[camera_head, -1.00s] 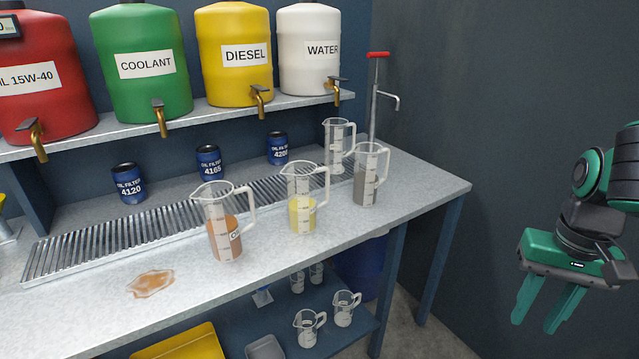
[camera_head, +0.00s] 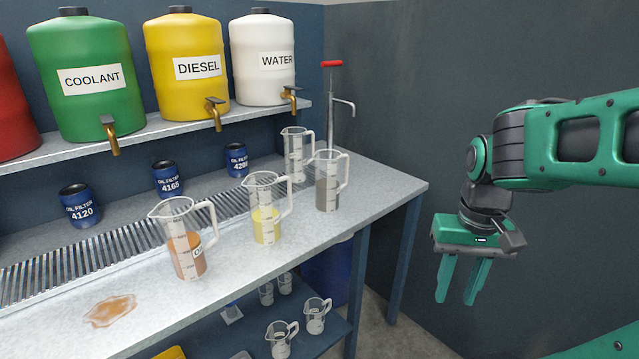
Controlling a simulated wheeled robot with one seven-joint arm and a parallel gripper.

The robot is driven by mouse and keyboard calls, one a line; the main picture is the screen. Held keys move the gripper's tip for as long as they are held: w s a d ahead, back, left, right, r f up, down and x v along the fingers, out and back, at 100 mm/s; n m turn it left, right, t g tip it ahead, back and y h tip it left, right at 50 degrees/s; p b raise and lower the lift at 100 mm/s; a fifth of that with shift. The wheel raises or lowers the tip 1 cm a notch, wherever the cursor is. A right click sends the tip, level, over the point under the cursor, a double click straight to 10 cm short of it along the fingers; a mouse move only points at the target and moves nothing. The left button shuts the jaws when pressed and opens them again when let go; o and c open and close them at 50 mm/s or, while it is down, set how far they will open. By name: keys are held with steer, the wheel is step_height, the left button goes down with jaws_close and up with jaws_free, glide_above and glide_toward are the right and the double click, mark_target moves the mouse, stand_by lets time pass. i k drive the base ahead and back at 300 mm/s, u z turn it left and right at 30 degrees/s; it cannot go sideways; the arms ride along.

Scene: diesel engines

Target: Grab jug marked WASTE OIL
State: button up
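Several clear measuring jugs stand upright on the grey workbench (camera_head: 130,285). One holds yellow liquid (camera_head: 265,222). One holds grey-dark liquid (camera_head: 327,190) near the bench's right end. Another jug (camera_head: 297,155) behind it looks empty. No WASTE OIL marking is readable on any jug. My gripper (camera_head: 457,298) is open and empty, fingers pointing down, to the right of the bench and apart from all the jugs.
A shelf above holds green COOLANT (camera_head: 88,85), yellow DIESEL (camera_head: 187,75) and white WATER (camera_head: 262,65) tanks with taps. Blue oil filters (camera_head: 167,180) stand behind a drain grate (camera_head: 60,268). A red-handled pump (camera_head: 332,100) stands at the back corner. More jugs (camera_head: 317,315) stand below.

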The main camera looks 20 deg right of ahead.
mark_target(329, 188)
steer(key=i, duration=0.9)
steer(key=z, duration=0.1)
